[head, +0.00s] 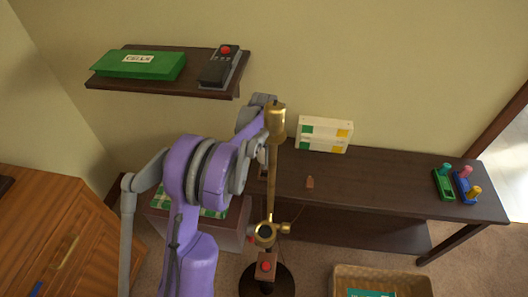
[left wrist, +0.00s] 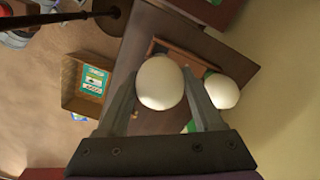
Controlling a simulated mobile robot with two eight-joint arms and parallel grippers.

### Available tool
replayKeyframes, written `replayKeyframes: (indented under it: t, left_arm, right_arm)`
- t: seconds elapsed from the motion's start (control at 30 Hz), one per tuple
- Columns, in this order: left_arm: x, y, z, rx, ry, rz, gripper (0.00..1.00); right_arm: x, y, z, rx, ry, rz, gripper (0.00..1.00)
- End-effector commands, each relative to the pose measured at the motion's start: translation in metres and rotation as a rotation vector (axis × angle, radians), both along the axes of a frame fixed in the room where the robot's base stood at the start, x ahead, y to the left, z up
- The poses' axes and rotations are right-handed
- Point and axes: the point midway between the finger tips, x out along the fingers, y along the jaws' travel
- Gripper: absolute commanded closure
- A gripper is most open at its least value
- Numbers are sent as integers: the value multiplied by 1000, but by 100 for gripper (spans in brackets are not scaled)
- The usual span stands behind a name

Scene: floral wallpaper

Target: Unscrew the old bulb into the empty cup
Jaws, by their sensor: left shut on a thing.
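A white rounded bulb (left wrist: 160,82) sits between the two grey fingers of my left gripper in the left wrist view, and the fingers are shut on it. A second white rounded thing (left wrist: 223,92) shows to its right, apart from the fingers; I cannot tell what it is. In the head view my left gripper (head: 262,103) is beside the top of a brass lamp (head: 276,122), partly hidden by my arm, and the bulb is not visible there. I cannot make out an empty cup in either view. My right gripper is not in view.
A dark table (head: 375,178) carries a white box (head: 324,135), a small brown piece (head: 310,183) and coloured holders with pegs (head: 457,184). A wall shelf (head: 165,86) holds a green box and a black device. A basket (head: 382,275) stands on the floor, and a wooden cabinet (head: 75,235) is at left.

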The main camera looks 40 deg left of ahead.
Motion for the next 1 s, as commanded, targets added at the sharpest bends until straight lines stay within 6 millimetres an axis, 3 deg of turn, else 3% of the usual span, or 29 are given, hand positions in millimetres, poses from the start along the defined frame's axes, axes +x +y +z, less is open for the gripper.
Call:
replayKeyframes:
  t: [0.1, 0.3, 1.0]
  left_arm:
    - [-1, 0, -15, 0, 1, 0, 100]
    - [0, 0, -26, -1, 1, 0, 100]
    - [0, 0, -26, 0, 0, 0, 100]
  right_arm:
    - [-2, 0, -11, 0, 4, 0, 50]
    - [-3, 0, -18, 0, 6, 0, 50]
    - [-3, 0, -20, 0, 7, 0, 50]
